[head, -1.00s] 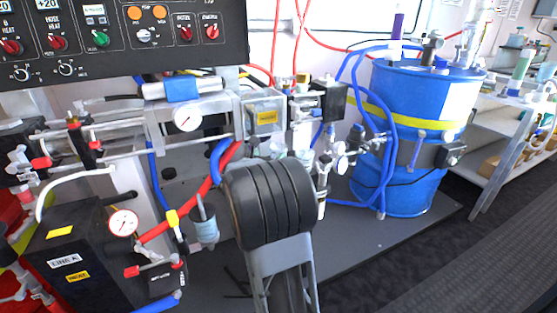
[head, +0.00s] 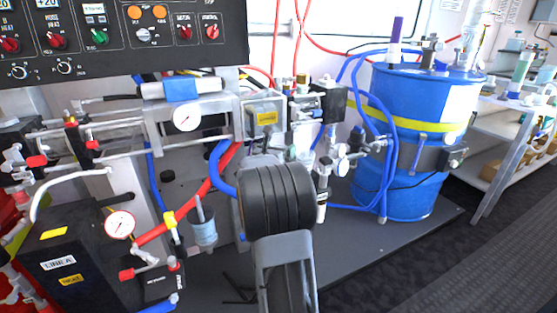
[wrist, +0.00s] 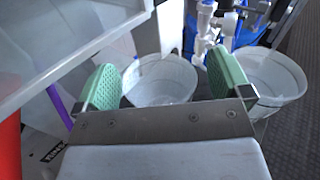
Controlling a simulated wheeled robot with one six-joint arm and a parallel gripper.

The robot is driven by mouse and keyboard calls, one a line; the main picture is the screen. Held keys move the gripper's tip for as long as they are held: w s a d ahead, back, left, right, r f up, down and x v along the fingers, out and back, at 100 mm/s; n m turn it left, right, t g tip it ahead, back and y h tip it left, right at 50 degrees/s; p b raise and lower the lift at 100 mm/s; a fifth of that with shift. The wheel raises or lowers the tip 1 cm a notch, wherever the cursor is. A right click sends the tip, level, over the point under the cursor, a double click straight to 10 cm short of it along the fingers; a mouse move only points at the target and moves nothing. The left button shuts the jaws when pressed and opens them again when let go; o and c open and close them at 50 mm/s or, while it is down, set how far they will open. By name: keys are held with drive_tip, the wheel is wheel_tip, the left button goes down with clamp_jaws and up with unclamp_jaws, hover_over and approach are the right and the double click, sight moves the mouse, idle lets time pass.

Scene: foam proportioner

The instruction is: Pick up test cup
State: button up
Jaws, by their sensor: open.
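In the wrist view my gripper (wrist: 166,82) is open, with its two green ribbed pads set wide apart. A whitish translucent cup (wrist: 160,78) lies between and beyond the pads, its open rim facing up. A second similar cup (wrist: 275,78) stands to the right, outside the right pad. Neither cup is visibly held. I cannot tell from the pictures which is the test cup. In the head view my arm's dark link covers my gripper, and the cups are not clear.
A large translucent bin (wrist: 70,45) fills the upper left of the wrist view, close to the left pad. White pipe fittings (wrist: 205,25) stand behind the cups. In the head view, a blue drum (head: 405,100), hoses and a pressure gauge (head: 186,118) surround the arm.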

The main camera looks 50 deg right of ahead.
drive_tip(key=c, duration=1)
drive_tip(key=shift+r, duration=0.1)
